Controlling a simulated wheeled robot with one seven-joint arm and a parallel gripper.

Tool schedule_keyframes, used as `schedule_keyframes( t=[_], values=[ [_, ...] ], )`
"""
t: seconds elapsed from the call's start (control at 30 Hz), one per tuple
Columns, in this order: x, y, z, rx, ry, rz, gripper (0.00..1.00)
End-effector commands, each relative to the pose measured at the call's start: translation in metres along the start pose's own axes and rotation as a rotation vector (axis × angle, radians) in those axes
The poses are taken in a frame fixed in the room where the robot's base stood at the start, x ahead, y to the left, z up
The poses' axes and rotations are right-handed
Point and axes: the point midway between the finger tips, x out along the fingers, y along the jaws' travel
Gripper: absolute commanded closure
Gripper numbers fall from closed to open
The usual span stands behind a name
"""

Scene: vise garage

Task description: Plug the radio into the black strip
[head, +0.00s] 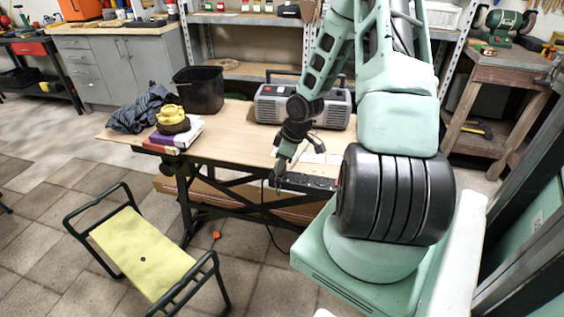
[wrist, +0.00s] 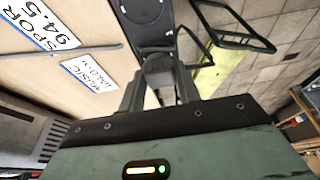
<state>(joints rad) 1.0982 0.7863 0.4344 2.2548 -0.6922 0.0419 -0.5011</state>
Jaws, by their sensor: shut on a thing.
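The radio (head: 268,104), a grey boxy set with a handle, stands at the back of the workbench, partly hidden by my arm. The black strip (head: 308,181) lies along the bench's front edge; its near end with round sockets (wrist: 150,30) shows in the wrist view. My gripper (head: 279,180) is low at the strip's left end. In the wrist view my gripper (wrist: 160,92) is shut on a dark grey plug (wrist: 158,68), which overlaps the strip's end. I cannot tell whether the plug touches or enters a socket. A black cable (head: 268,218) hangs below the bench edge.
Paper cards with station names (wrist: 90,68) lie on the workbench (head: 235,125) beside the strip. A black bin (head: 198,90), a cloth (head: 141,108) and a yellow object on books (head: 172,120) are on its left. A green-framed kneeler (head: 143,250) stands on the floor in front.

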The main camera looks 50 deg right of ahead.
Motion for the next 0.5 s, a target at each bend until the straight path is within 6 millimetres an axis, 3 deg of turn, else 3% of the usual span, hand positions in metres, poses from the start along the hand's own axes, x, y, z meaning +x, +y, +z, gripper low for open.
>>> schedule_keyframes(
  t=[0.5],
  values=[
    [0.0065, 0.0001, 0.0019, 0.0, 0.0, 0.001, 0.87]
  ],
)
